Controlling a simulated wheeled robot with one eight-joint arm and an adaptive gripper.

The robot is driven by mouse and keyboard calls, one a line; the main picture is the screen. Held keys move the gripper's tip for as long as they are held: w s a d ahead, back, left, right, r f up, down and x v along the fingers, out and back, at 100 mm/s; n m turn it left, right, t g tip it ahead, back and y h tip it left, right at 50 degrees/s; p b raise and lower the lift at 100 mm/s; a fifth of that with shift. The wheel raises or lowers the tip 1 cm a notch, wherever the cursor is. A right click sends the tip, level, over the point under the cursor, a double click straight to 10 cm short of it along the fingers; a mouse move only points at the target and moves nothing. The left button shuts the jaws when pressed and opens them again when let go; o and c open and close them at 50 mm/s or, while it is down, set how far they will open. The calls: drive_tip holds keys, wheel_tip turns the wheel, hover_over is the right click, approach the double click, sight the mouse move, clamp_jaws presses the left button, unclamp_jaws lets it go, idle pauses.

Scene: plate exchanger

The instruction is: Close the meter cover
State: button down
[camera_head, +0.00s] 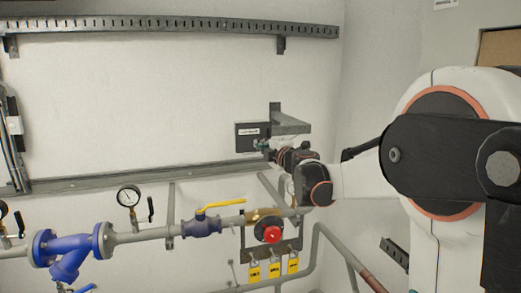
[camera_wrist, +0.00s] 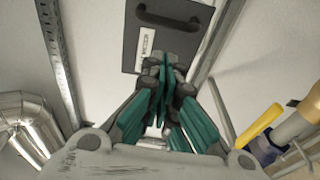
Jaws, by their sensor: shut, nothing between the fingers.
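A dark grey panel with a white label (camera_head: 250,130), which looks like the meter cover, is at the wall in the middle of the head view. In the wrist view the panel (camera_wrist: 180,42) fills the top centre, with a black bar handle and the label on its face. I cannot tell how far it stands open. My gripper (camera_head: 265,145) is at the panel's lower right in the head view. In the wrist view my gripper (camera_wrist: 166,62) has its teal fingers together and empty, their tips over the panel's lower edge. Whether they touch it is unclear.
A metal bracket (camera_head: 290,123) juts out right of the panel. A long rail (camera_head: 130,178) runs along the wall below it. Lower down are a yellow-handled valve (camera_head: 221,205), a red knob (camera_head: 271,234), yellow padlocks (camera_head: 273,270) and a pressure gauge (camera_head: 129,196).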

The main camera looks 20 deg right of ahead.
sight(255, 138)
drive_tip(key=shift+w+d, duration=0.95)
drive_tip(key=shift+d, duration=0.1)
drive_tip(key=shift+d, duration=0.1)
drive_tip(key=shift+w+d+b, duration=0.3)
drive_tip(key=shift+w+d, duration=0.3)
drive_tip(key=shift+d, duration=0.05)
